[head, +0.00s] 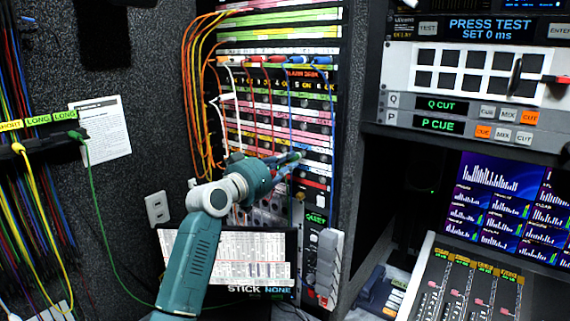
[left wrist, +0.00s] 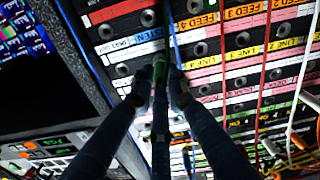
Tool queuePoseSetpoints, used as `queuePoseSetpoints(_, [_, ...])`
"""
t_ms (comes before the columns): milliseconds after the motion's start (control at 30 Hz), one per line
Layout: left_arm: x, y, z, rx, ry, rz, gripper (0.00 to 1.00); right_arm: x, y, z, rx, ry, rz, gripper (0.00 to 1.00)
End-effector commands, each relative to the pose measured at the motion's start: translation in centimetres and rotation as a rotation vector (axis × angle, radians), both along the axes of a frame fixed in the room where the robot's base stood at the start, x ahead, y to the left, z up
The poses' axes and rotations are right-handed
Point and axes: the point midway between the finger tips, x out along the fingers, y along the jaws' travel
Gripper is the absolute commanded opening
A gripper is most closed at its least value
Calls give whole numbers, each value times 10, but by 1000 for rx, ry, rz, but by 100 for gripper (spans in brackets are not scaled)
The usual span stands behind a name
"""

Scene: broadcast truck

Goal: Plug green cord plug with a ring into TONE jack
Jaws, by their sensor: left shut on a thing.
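My left gripper (head: 298,158) is in front of the patch bay (head: 275,130), at its lower right part. A green cord (head: 100,220) hangs from a hook at the left and runs down behind my left arm. I cannot make out a TONE label. My right gripper is not in view.
Orange cords (head: 190,100) and a white cord loop at the bay's left side. Red and blue cords (head: 322,75) hang over its rows. A screen (head: 250,250) stands below, partly behind my arm. A mixing console (head: 470,285) is at the right.

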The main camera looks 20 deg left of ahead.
Motion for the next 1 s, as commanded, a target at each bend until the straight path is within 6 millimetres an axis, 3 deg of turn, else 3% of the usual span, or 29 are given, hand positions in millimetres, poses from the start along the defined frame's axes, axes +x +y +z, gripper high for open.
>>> queuePoseSetpoints(467, [11, -4, 1, -1, -2, 1, 0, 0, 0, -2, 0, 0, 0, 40])
queuePoseSetpoints(500, [11, -4, 1, -1, -2, 1, 18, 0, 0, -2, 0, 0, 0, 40])
queuePoseSetpoints(600, [11, -4, 1, -1, -2, 1, 36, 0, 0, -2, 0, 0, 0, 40])
queuePoseSetpoints(1000, [4, -1, 0, 0, 0, 1, 36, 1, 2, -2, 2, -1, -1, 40])
